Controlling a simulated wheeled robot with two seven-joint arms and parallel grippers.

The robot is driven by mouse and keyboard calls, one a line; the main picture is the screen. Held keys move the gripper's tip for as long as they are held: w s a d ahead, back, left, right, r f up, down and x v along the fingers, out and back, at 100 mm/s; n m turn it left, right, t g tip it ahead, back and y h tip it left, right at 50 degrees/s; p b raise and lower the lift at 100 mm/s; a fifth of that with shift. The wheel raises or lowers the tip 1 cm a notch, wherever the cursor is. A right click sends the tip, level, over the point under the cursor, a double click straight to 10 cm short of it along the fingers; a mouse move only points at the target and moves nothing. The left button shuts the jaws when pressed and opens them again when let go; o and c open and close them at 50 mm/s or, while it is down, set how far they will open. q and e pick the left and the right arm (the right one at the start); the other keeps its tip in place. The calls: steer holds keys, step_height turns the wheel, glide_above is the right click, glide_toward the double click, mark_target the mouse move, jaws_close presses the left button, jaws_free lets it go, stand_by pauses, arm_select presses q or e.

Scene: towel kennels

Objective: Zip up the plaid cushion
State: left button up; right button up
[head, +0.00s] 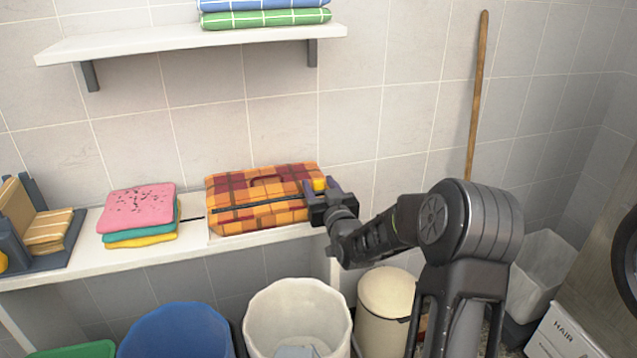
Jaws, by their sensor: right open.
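The plaid cushion (240,190), orange and dark red, lies on the white counter against the tiled wall. A dark line, the zip, runs across its front face from the left side towards the right end. A yellow piece (319,185) shows at the cushion's right end, beside my gripper; I cannot tell whether they touch. My right gripper (318,200) is open at the right end of the cushion, its arm coming in from the right. It hides the right end of the zip line. My left gripper is not in view.
Folded pink, teal and yellow towels (140,208) lie left of the cushion on the counter (80,262). A shelf (150,42) with folded towels hangs above. Blue (178,335) and white (297,305) bins stand below the front edge. A wooden pole (478,90) leans at the right.

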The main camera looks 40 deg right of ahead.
steer(key=shift+w+d, duration=0.15)
steer(key=shift+w, duration=0.25)
steer(key=shift+c, duration=0.4)
jaws_close()
stand_by(0.8)
